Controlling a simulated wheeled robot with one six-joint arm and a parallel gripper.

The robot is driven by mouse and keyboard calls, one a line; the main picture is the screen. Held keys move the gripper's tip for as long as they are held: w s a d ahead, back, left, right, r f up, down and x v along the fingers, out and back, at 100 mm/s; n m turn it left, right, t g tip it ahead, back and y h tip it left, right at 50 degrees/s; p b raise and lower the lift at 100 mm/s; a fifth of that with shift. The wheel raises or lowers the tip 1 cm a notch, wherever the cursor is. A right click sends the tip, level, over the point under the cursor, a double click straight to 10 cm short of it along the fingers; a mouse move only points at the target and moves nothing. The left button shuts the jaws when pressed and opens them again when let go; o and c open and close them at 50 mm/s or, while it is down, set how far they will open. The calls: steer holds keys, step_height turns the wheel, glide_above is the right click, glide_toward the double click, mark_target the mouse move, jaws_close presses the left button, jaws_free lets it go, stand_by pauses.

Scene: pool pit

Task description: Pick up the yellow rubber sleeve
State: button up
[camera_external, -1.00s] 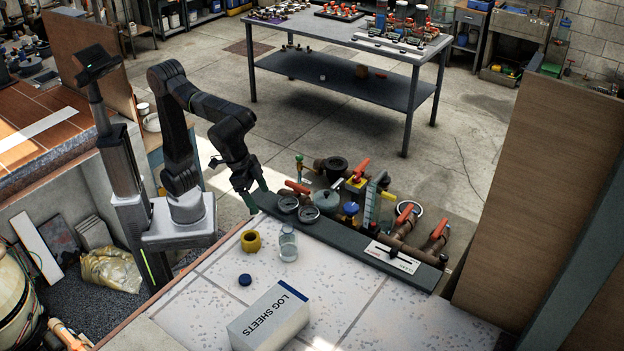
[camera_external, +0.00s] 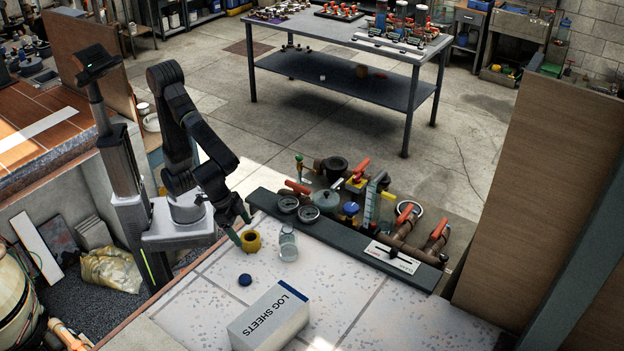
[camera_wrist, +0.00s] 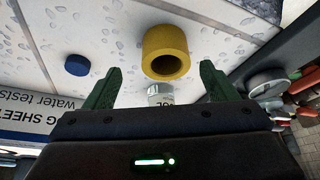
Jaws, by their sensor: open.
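The yellow rubber sleeve (camera_external: 251,241) is a short, thick ring on the speckled white top, left of a clear jar. In the wrist view the sleeve (camera_wrist: 166,52) lies beyond the fingertips, roughly midway between them and slightly to the right, with its dark hole showing. My gripper (camera_external: 241,229) has green fingers and is close beside the sleeve on its upper left. In the wrist view my gripper (camera_wrist: 160,82) is open, with nothing between its fingers. I cannot tell from the pictures whether a finger touches the sleeve.
The clear jar (camera_external: 288,244) stands close to the right of the sleeve. A blue cap (camera_external: 245,280) and the log sheets box (camera_external: 270,316) are nearer the camera. A dark ledge (camera_external: 340,236) with gauges and valves runs behind. The top's right part is bare.

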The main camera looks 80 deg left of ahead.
mark_target(249, 236)
steer(key=x, duration=0.3)
steer(key=p+x, duration=0.1)
steer(key=shift+w+a+f, duration=0.2)
steer(key=shift+w+f, duration=0.05)
steer(key=shift+w, duration=0.2)
steer(key=shift+w+d+f, duration=0.1)
steer(key=shift+w+f, duration=0.05)
steer(key=shift+f, duration=0.3)
steer(key=c, duration=1.3)
